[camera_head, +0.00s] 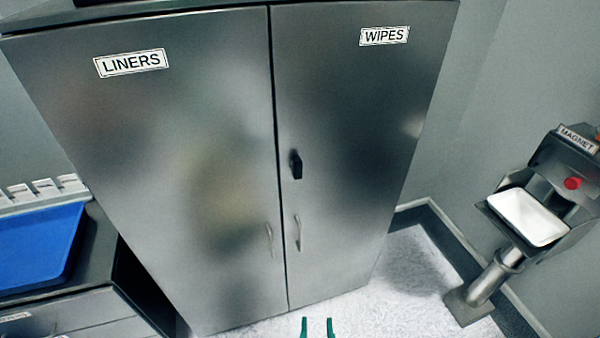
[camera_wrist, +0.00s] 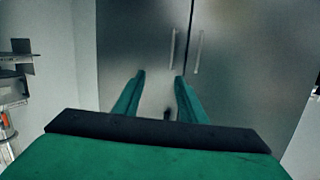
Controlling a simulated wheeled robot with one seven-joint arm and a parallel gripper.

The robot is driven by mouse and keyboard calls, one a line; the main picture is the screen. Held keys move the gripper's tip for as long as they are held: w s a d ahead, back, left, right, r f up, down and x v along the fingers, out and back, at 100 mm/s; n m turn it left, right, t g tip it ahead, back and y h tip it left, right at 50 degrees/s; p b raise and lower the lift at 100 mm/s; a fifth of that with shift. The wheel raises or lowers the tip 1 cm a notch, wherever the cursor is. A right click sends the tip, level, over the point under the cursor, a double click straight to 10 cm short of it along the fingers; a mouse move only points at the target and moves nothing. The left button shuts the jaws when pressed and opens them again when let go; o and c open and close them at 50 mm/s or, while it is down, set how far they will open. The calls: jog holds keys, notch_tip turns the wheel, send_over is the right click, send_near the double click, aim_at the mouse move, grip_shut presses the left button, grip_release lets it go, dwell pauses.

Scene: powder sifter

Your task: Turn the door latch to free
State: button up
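The door latch (camera_head: 296,165) is a small black knob on the right door of a steel cabinet, beside the seam between the doors. It looks upright, with its long side roughly along the seam. My gripper (camera_head: 317,327) shows as two green fingertips at the bottom edge of the head view, below the latch and apart from it. In the wrist view my gripper (camera_wrist: 159,76) is open and empty, facing the doors. A small dark spot, probably the latch (camera_wrist: 167,115), shows between the fingers near the palm.
The left door (camera_head: 180,150) reads LINERS and the right door (camera_head: 360,110) reads WIPES. Two bar handles (camera_head: 298,232) (camera_head: 269,240) sit below the latch. A blue tray (camera_head: 40,245) stands on a counter at left. A MAGNET unit with a white tray (camera_head: 528,217) stands at right.

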jog(key=w+r+t+y, duration=0.1)
jog(key=w+r+y, duration=0.1)
jog(key=w+r, duration=0.9)
jog(key=n+y, duration=0.4)
send_near(299, 170)
jog(key=x, duration=0.9)
jog(key=shift+r, duration=0.1)
grip_shut()
